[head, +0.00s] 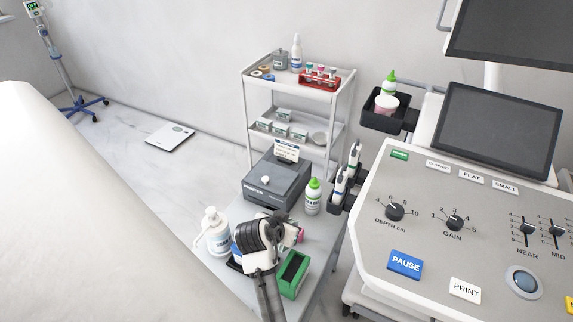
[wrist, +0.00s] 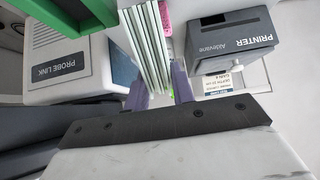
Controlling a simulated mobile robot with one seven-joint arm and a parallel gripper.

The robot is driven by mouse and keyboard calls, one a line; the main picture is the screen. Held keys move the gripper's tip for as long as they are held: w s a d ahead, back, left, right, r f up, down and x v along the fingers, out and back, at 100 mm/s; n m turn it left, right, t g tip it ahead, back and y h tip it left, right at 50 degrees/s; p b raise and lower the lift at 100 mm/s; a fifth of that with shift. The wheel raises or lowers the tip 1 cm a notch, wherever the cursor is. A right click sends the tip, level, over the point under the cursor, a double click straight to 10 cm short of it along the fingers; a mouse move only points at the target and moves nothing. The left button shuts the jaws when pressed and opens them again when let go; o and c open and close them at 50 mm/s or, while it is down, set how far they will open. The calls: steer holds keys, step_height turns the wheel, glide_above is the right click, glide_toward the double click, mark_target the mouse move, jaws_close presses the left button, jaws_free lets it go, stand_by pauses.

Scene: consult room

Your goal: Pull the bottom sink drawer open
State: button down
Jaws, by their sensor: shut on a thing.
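No sink and no drawer shows in either view. In the head view my gripper (head: 266,238) is low over the cart top (head: 232,275), largely hidden by its own dark wrist parts. In the wrist view my gripper (wrist: 162,92) has its two grey-purple fingers close on either side of a pale, ribbed, plate-like thing (wrist: 147,45). It is shut on that thing. What the thing is, and whether it still touches the cart, I cannot tell.
A grey printer (head: 272,185), a white pump bottle (head: 217,233), a green-capped bottle (head: 313,198) and a green box (head: 293,274) crowd around my gripper. The ultrasound console (head: 430,250) stands close on the right. Open floor (head: 130,165) lies left of the white shelf trolley (head: 245,110).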

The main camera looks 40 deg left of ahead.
step_height(320, 180, up, 14)
steer(key=shift+b, duration=0.4)
